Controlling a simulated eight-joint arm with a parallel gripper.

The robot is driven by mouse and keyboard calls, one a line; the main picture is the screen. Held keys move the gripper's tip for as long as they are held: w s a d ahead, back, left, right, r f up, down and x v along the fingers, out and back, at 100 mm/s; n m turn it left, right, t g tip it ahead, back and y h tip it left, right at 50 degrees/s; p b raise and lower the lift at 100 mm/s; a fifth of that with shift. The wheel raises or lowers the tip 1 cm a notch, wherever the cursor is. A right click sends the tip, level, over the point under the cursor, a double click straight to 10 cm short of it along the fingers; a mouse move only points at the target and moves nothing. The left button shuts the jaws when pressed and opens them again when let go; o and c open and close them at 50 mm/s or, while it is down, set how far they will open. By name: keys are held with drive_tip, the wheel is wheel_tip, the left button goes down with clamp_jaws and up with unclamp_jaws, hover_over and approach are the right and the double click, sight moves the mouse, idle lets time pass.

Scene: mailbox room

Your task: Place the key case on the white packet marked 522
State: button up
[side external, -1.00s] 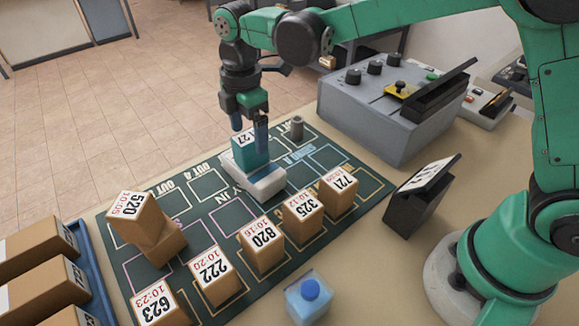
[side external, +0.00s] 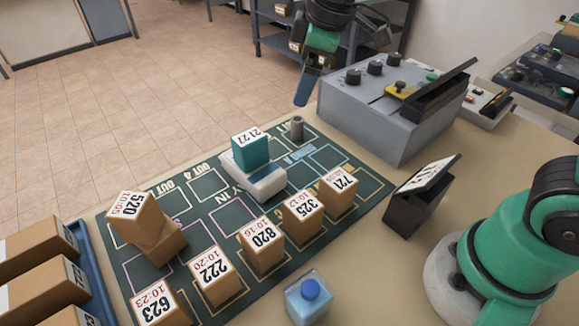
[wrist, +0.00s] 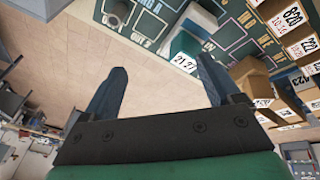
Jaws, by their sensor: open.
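The teal case (side external: 250,151), which I take to be the key case, has a white top label reading 21 27. It rests upright on the white packet (side external: 266,184) on the dark green mat. No 522 marking is readable on the packet. My gripper (side external: 306,88) is up and behind the case, apart from it, near the grey control box. In the wrist view my gripper (wrist: 163,68) has its two fingers spread with nothing between them. The teal case (wrist: 198,42) lies beyond the fingertips there.
Several brown numbered boxes stand along the mat's front, including 820 (side external: 262,246); a stack topped by 520 (side external: 128,206) stands left. A grey cylinder (side external: 297,128) stands behind the packet.

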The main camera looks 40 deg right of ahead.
drive_tip(key=s+d+f+m+t, duration=0.3)
drive_tip(key=s+m, duration=0.3)
drive_tip(key=m, duration=0.2)
drive_tip(key=shift+s+d+f+m+t+h, duration=0.15)
drive_tip(key=shift+d+f+m+t+h, duration=0.2)
drive_tip(key=shift+d+f, duration=0.55)
